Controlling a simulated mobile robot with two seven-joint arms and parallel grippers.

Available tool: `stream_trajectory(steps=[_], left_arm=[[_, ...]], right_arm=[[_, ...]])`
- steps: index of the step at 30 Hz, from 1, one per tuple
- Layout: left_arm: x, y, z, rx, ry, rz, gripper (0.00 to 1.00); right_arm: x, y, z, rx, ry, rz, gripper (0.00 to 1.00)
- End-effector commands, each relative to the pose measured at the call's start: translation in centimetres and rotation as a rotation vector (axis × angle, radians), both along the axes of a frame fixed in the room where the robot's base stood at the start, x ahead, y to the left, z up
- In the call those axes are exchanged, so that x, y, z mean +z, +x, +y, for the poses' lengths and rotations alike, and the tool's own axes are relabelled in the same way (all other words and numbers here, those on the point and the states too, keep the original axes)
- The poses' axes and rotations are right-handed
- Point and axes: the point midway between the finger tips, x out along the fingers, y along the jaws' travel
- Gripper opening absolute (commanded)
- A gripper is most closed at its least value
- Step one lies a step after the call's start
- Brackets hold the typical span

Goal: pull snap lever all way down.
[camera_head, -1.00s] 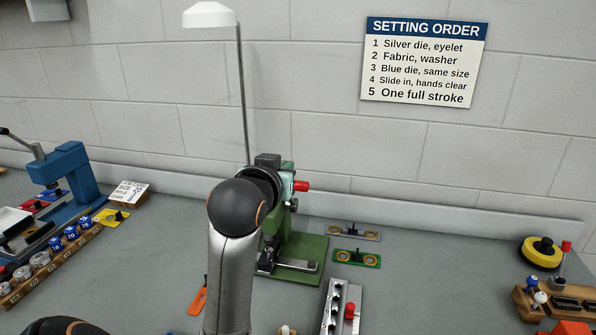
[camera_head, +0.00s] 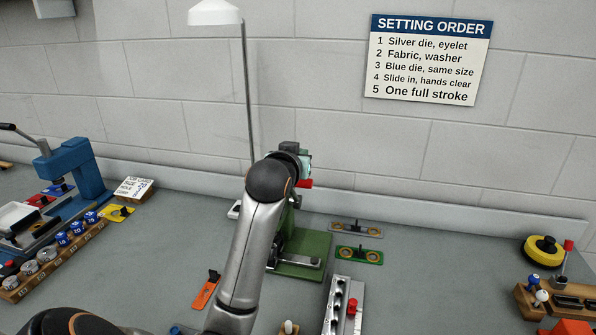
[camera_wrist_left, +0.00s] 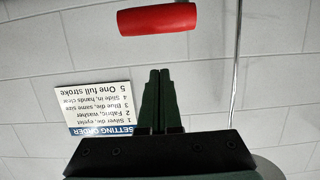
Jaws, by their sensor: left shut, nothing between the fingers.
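The green snap press (camera_head: 303,247) stands on the bench near the middle of the head view, partly hidden behind my left arm. Its lever's red handle (camera_head: 305,184) shows just right of my left wrist. In the left wrist view the red handle (camera_wrist_left: 156,18) lies across the top, beyond my fingertips, with a visible gap. My left gripper (camera_wrist_left: 159,72) is shut and empty, its dark fingers together below the handle. In the head view its fingertips are hidden by the arm. My right gripper is not in view.
A blue press (camera_head: 76,168) and a wooden die rack (camera_head: 50,262) stand at left. An orange tool (camera_head: 206,290), a green plate (camera_head: 359,255) and a metal rail (camera_head: 337,305) lie around the snap press. A lamp pole (camera_head: 247,100) rises behind. The bench at right centre is clear.

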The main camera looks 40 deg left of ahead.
Motion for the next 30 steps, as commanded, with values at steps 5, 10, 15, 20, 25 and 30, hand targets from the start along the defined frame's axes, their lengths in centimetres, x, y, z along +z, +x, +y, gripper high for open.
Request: stream_trajectory(steps=[5,10,15,20,25,30], left_arm=[[-2.1,-1.0,-0.6,0.0,-0.001,0.002,0.0],[-3.0,-1.7,-0.9,0.0,0.001,0.0,0.0],[-3.3,-1.9,-1.0,0.0,0.0,-0.001,0.0],[-3.4,-1.9,-1.0,0.0,0.0,-0.001,0.0],[-3.4,-1.9,-1.0,0.0,0.001,-0.003,0.0],[-4.0,-2.0,-1.1,0.0,0.017,-0.032,0.0]], right_arm=[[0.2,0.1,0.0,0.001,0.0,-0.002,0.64],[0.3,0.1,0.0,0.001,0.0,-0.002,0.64],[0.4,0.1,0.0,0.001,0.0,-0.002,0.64],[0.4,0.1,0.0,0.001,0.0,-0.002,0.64],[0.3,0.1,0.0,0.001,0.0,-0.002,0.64],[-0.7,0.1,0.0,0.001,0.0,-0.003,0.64]])
